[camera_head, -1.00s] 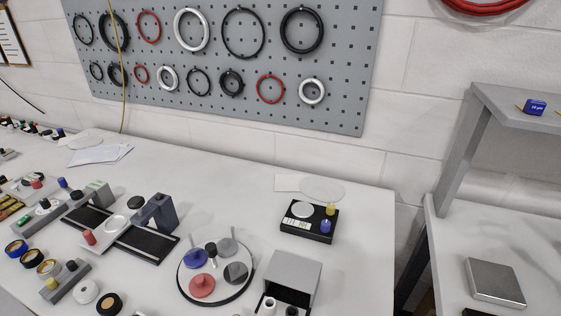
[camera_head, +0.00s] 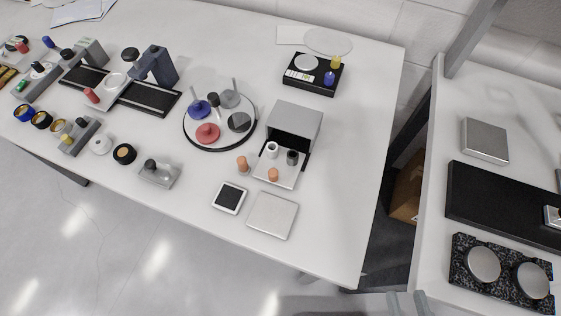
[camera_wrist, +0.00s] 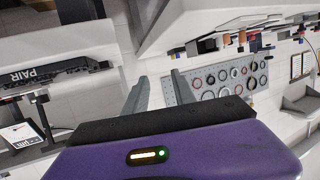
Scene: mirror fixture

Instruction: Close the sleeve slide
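A grey box-shaped sleeve (camera_head: 297,119) with a dark open front stands on the white table in the head view. A flat light tray (camera_head: 286,181), which looks like its slide, sticks out of the opening toward the front. Small cylinders stand on the tray: a white one (camera_head: 272,149), a dark grey one (camera_head: 292,157) and an orange one (camera_head: 273,174). My gripper (camera_head: 408,303) shows only as two grey fingertips at the bottom edge, far from the tray. In the wrist view my gripper (camera_wrist: 160,85) has its fingers apart with nothing between them.
An orange peg (camera_head: 242,163) stands left of the tray. A black-screened pad (camera_head: 229,198) and a silver plate (camera_head: 272,215) lie in front. A round tray (camera_head: 221,146) with knobbed pieces is left of the sleeve. A second bench (camera_head: 430,215) is at right, across a gap.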

